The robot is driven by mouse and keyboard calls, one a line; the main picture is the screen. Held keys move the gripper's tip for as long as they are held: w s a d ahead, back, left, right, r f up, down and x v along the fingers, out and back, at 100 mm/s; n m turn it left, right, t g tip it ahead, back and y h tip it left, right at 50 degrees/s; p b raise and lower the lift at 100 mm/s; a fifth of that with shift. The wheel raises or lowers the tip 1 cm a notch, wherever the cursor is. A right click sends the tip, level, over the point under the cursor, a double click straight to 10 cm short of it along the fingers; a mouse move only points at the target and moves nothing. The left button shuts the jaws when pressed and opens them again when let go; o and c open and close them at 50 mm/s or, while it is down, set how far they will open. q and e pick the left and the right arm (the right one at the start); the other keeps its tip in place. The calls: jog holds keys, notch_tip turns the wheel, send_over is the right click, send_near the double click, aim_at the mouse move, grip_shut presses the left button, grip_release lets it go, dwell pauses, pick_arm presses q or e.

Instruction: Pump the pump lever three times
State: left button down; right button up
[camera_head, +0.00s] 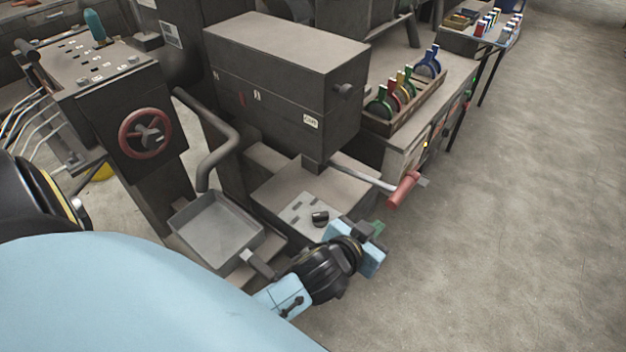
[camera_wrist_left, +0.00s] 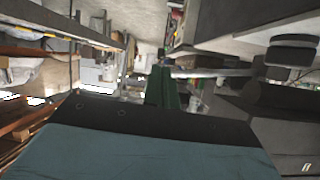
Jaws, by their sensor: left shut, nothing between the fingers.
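The pump lever (camera_head: 404,190) has a red grip on a grey rod and sticks out to the right from the dark machine in the head view. My left gripper (camera_head: 377,228) is below and slightly left of the red grip in that picture, apart from it. Its green fingers (camera_wrist_left: 163,88) are shut with nothing between them in the left wrist view. I cannot pick out the red grip in the left wrist view. My right gripper is in neither view.
The dark machine box (camera_head: 285,85) stands above a low block (camera_head: 310,195) with a black knob. A grey tray (camera_head: 216,230) sits left of my left wrist. A red handwheel (camera_head: 146,133) is farther left. A rack of coloured rings (camera_head: 405,95) lies behind. Open floor (camera_head: 520,220) is at right.

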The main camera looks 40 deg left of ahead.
pick_arm(q)
jog(key=s+a+f+g, duration=0.1)
jog(key=s+f, duration=0.3)
jog(key=f, duration=0.6)
jog(key=s+a+f+m+g, duration=0.1)
jog(key=s+f, duration=0.4)
jog(key=f, duration=0.5)
jog(key=s+a+f+g, duration=0.2)
jog(key=s+f+g, duration=0.3)
jog(key=f, duration=0.5)
jog(key=shift+s+a, duration=0.15)
jog(key=shift+a, duration=0.1)
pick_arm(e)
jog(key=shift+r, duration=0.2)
pick_arm(q)
jog(key=shift+r, duration=0.1)
